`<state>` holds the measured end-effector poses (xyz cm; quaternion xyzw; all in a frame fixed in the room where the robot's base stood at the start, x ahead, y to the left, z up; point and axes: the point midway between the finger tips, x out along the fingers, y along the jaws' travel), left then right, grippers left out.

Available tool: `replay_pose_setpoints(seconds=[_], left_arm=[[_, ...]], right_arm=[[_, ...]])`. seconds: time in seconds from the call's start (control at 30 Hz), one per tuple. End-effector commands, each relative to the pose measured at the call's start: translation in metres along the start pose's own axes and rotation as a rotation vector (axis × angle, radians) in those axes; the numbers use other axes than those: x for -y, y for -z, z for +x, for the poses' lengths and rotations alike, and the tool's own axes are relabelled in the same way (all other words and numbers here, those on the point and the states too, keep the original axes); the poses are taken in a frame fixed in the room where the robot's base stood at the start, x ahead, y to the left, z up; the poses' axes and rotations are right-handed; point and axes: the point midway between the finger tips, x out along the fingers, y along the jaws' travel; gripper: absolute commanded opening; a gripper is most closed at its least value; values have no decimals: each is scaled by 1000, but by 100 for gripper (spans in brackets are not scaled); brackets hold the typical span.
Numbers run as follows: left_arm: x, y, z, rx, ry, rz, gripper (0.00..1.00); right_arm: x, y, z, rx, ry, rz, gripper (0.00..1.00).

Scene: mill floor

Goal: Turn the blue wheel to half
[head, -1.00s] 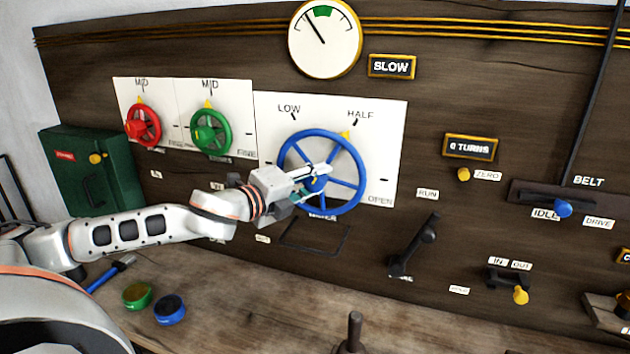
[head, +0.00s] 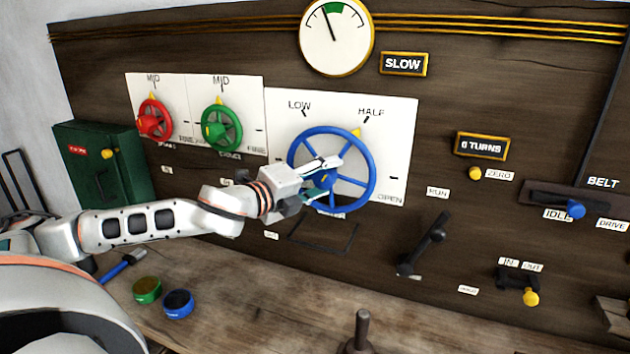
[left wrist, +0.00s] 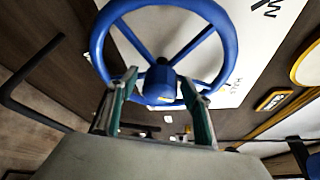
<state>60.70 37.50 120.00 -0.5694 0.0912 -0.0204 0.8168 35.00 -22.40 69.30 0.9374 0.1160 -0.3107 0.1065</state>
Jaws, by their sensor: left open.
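The blue wheel (head: 372,172) is mounted on a white plate (head: 396,140) marked LOW, HALF and OPEN. Its yellow pointer (head: 357,132) stands by the HALF mark. My left gripper (head: 332,178) is open in front of the wheel's hub, its fingers spread and nothing held. In the left wrist view the blue wheel (left wrist: 229,40) fills the top, and its hub lies beyond and between the open fingers of my left gripper (left wrist: 158,108). I cannot tell whether the fingers touch the wheel. My right gripper is not in view.
A red wheel (head: 163,108) and a green wheel (head: 234,127) are left of the blue one. A round gauge (head: 337,50) and a SLOW sign (head: 403,64) are above. A black lever (head: 425,245) stands at lower right. Green (head: 147,290) and blue (head: 178,304) tins sit on the bench.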

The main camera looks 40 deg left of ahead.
Motion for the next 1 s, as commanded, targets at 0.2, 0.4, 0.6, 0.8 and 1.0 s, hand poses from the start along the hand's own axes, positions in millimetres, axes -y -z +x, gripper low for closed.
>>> replay_pose_setpoints(seconds=[0.2,0.4,0.6,0.8,1.0], left_arm=[[-1,1,-20,-2,-3,7,49],[-2,-3,-37,7,-6,9,49],[1,2,-50,-4,-1,11,49],[1,1,-61,-2,1,11,49],[1,1,-68,-4,2,5,49]], right_arm=[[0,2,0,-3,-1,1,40],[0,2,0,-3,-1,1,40],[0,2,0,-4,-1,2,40],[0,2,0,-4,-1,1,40],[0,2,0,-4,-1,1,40]])
